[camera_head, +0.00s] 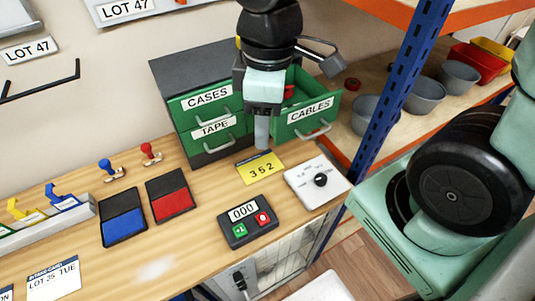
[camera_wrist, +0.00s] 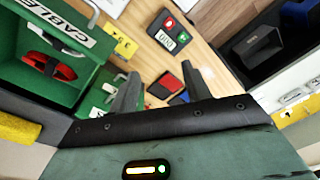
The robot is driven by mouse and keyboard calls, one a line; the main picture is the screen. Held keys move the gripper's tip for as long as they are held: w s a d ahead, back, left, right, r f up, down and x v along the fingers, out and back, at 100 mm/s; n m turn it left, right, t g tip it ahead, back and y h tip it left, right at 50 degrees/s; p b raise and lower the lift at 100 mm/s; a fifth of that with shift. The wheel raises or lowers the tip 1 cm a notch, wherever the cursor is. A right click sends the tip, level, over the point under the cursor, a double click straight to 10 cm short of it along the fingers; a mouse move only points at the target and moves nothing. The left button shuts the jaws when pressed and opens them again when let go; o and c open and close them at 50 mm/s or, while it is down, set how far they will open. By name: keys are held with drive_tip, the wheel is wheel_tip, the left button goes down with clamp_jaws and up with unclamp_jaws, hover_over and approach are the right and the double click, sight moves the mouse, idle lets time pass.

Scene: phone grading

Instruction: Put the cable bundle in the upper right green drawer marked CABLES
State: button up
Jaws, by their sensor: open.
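The cabinet (camera_head: 205,150) has green drawers marked CASES, TAPE and CABLES. The upper right CABLES drawer (camera_head: 309,113) is pulled out; it also shows in the wrist view (camera_wrist: 95,57). In the head view only a bit of red (camera_head: 288,92) shows there, behind my gripper. My gripper (camera_head: 262,135) points down in front of the cabinet, left of the open drawer. Its fingers stand apart and empty in the wrist view (camera_wrist: 160,92), clear of the bundle.
On the bench are a yellow 352 card (camera_head: 260,168), a dial box (camera_head: 317,182), a counter (camera_head: 248,226), and blue (camera_head: 124,218) and red (camera_head: 170,195) pads. A blue upright post (camera_head: 400,90) and a shelf with grey bowls (camera_head: 424,95) stand to the right.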

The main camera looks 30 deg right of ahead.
drive_tip(key=s+a+m, duration=0.3)
drive_tip(key=s, duration=0.4)
drive_tip(key=shift+a+f, duration=0.2)
drive_tip(key=shift+f, duration=0.2)
wheel_tip(320, 180, down, 9)
drive_tip(key=b, duration=0.9)
drive_tip(key=shift+f, duration=0.15)
drive_tip(key=shift+w, duration=0.1)
